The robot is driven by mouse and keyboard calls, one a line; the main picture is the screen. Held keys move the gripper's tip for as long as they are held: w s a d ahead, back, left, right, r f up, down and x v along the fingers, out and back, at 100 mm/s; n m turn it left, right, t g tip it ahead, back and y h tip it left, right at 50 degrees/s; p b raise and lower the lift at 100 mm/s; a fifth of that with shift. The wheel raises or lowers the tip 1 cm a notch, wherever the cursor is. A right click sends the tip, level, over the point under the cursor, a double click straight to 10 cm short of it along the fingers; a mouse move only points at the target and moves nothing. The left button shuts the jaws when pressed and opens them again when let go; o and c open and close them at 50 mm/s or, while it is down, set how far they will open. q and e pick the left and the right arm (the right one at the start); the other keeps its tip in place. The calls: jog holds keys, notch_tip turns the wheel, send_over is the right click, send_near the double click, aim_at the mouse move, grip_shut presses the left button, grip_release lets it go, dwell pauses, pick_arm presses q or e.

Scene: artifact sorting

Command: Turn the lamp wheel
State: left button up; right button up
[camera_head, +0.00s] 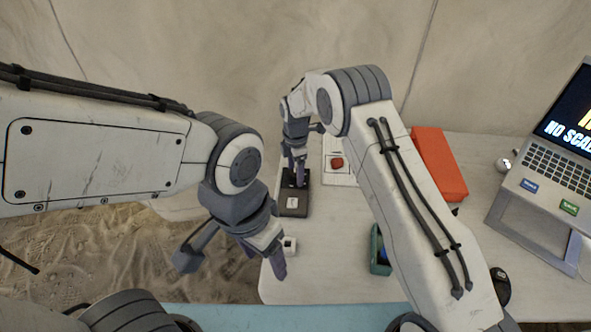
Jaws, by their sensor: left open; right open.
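A dark box-like device (293,208) with a small pale label lies near the table's left edge. It may be the lamp's base, but I cannot make out a wheel on it. My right gripper (297,176) is open and points down over the far part of this device, hiding some of it. I cannot tell whether its fingers touch it. My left gripper (233,262) is open and empty, its fingers spread beside the table's left edge, nearer than the device.
An orange-red box (438,163), a green container (379,252), a laptop on a stand (555,150) and a black mouse (501,286) lie to the right. Free table (325,265) shows in front; sand lies left.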

grip_shut()
